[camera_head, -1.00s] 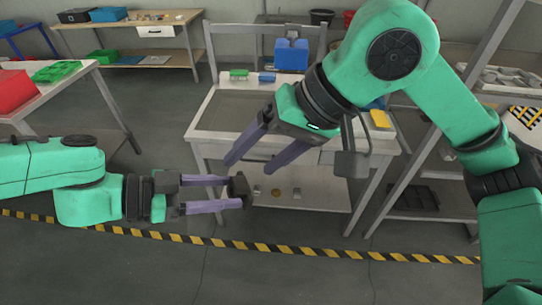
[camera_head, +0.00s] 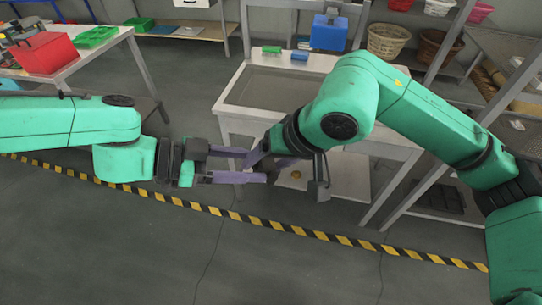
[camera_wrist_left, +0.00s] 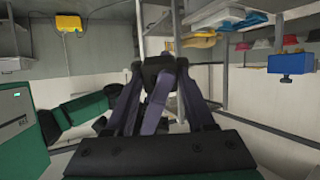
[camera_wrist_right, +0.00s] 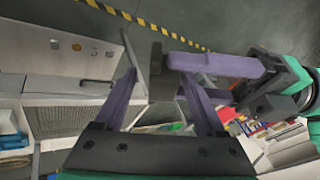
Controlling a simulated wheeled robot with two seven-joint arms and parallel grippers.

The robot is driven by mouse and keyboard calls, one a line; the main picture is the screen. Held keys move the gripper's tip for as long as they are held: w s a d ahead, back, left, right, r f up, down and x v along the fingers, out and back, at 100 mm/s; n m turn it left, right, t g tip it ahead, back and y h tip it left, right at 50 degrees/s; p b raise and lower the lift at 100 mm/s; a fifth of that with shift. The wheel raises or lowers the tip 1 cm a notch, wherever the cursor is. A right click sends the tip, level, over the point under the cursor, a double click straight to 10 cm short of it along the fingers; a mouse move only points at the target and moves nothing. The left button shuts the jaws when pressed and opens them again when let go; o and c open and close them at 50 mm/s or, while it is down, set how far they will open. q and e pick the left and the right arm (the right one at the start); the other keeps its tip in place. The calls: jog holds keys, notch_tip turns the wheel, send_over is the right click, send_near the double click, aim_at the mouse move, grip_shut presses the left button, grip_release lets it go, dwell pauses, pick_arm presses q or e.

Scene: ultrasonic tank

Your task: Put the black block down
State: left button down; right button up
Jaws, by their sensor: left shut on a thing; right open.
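The black block (camera_wrist_right: 160,78) is at the fingertips of my left gripper (camera_wrist_left: 160,75), which is shut on it; the block also shows in the left wrist view (camera_wrist_left: 158,68). In the head view my left gripper (camera_head: 258,166) reaches in from the left, and the block is mostly hidden where the grippers meet. My right gripper (camera_wrist_right: 157,76) is open, with its purple fingers on either side of the block in its wrist view. I cannot tell whether those fingers touch it. The block is in the air.
A grey-topped table (camera_head: 235,112) stands behind the grippers, with a blue container (camera_head: 329,33) and small green and blue items at its back. A red box (camera_head: 45,53) is on the left table. Shelving stands at right. The floor in front is clear.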

grip_shut()
pick_arm(q)
jog(key=shift+c, duration=0.8)
grip_release()
pick_arm(e)
jog(key=shift+r, duration=0.1)
pick_arm(q)
jog(key=shift+a+r, duration=0.1)
